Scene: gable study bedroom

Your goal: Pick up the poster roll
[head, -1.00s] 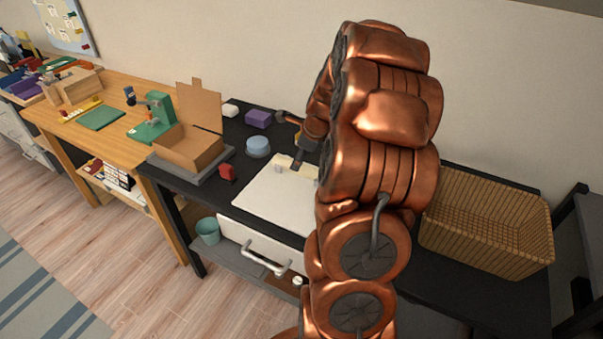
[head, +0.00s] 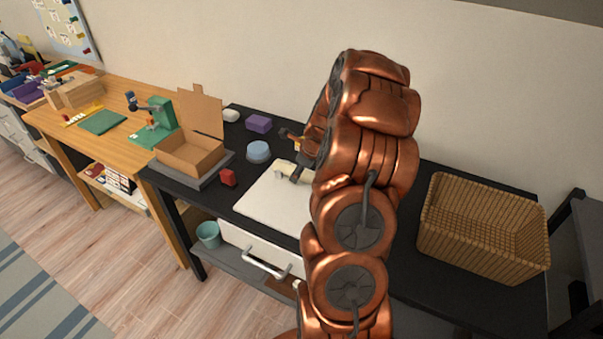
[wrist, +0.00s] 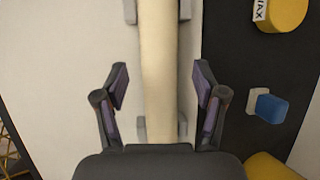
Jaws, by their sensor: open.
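The poster roll (wrist: 160,60) is a long cream cylinder running up the middle of the wrist view, lying between small grey holders on a white board (wrist: 75,45). My gripper (wrist: 160,85) is open, with one finger on each side of the roll and a visible gap to it on both sides. In the head view a short cream piece of the roll (head: 284,167) shows on the white board (head: 262,205). My gripper (head: 297,173) is low over it there, and my arm hides the rest.
A wicker basket (head: 470,255) stands right of my arm on the black desk. An open cardboard box (head: 190,155), a red block (head: 228,178), a blue round tub (head: 258,151) and a purple box (head: 258,123) are to the left. Yellow (wrist: 283,14) and blue (wrist: 270,107) items lie right of the roll.

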